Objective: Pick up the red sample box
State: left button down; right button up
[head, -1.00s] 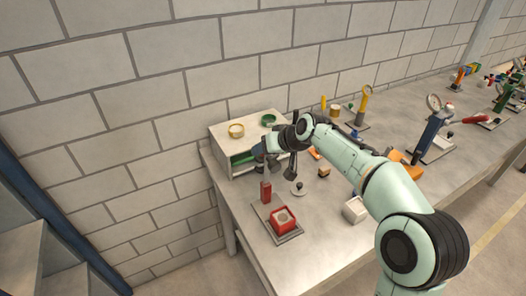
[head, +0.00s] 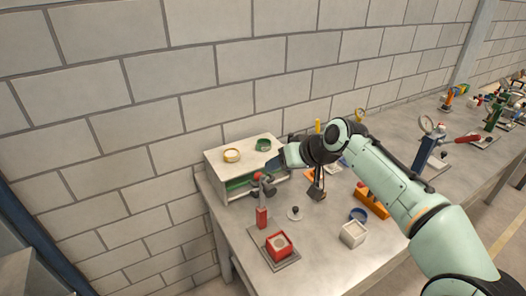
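The red sample box (head: 279,245) is a small square red box with a pale grey-beige inner top. It sits on a flat grey plate (head: 288,262) near the bench's front left. Its top and front are clear to see, and nothing touches it. My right arm reaches in from the right. Its gripper (head: 270,180) is small and dark by the low shelf's front, above and behind the box and apart from it. Its fingers blend with the things behind, so I cannot make out their opening. My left gripper is not in view.
An upright red block (head: 262,217) stands just behind the box. A pale open box (head: 353,234) is to the right. Bare bench lies between the two boxes.

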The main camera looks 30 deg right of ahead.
aim_at(278, 245)
jog(key=k, duration=1)
